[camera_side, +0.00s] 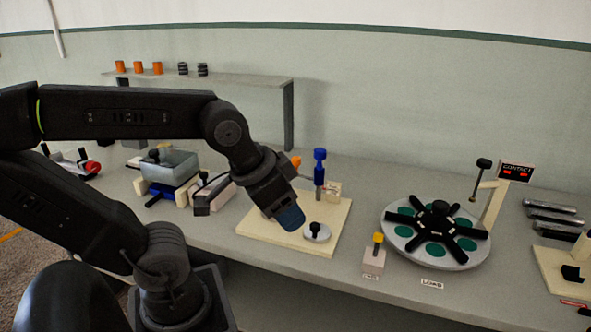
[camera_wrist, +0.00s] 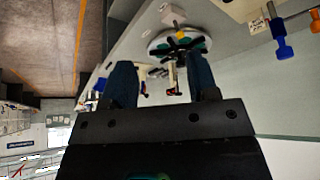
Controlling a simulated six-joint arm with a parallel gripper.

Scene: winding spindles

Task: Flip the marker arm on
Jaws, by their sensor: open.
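No part is legibly labelled as the marker arm. My gripper (camera_side: 288,217) is well left of these, above a pale board. In the wrist view my gripper (camera_wrist: 161,78) has its two blue fingers apart with nothing held. The turntable's spider (camera_wrist: 178,45) shows small beyond them.
A small block with a yellow knob (camera_side: 378,238) stands left of the turntable. The pale board (camera_side: 258,225) carries a blue-topped spindle (camera_side: 319,170) and a knobbed disc (camera_side: 317,234). Grey bars (camera_side: 553,217) lie at right. A shelf (camera_side: 230,80) with small cylinders stands behind.

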